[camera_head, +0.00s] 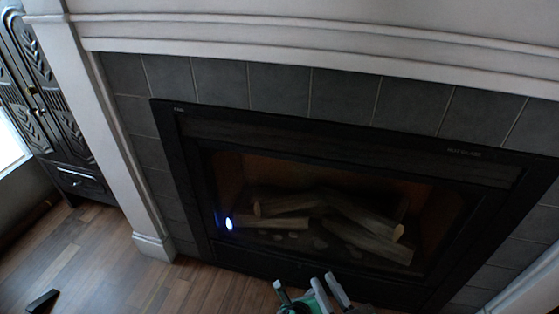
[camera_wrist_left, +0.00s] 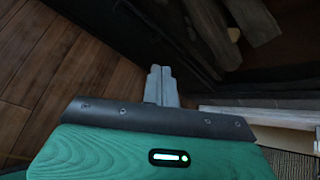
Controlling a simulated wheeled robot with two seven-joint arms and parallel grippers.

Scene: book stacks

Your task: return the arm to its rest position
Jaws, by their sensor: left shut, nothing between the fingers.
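My left gripper (camera_wrist_left: 162,75) shows in the left wrist view with its two grey fingers together and nothing between them. Its green wrist housing fills the bottom of that view. In the head view, green and grey gripper parts (camera_head: 318,296) show at the bottom edge, in front of the fireplace; I take them for the left gripper, but most of the arm is cut off. My right gripper is not seen in either view.
A black-framed fireplace (camera_head: 340,128) with logs (camera_head: 360,222) stands close ahead, under a white mantel (camera_head: 300,48). A dark carved cabinet (camera_head: 50,95) is at the left. Wooden floor (camera_head: 95,245) lies open at lower left, with a small dark object (camera_head: 42,301). Pale stacked edges (camera_wrist_left: 268,117) sit right of the fingers.

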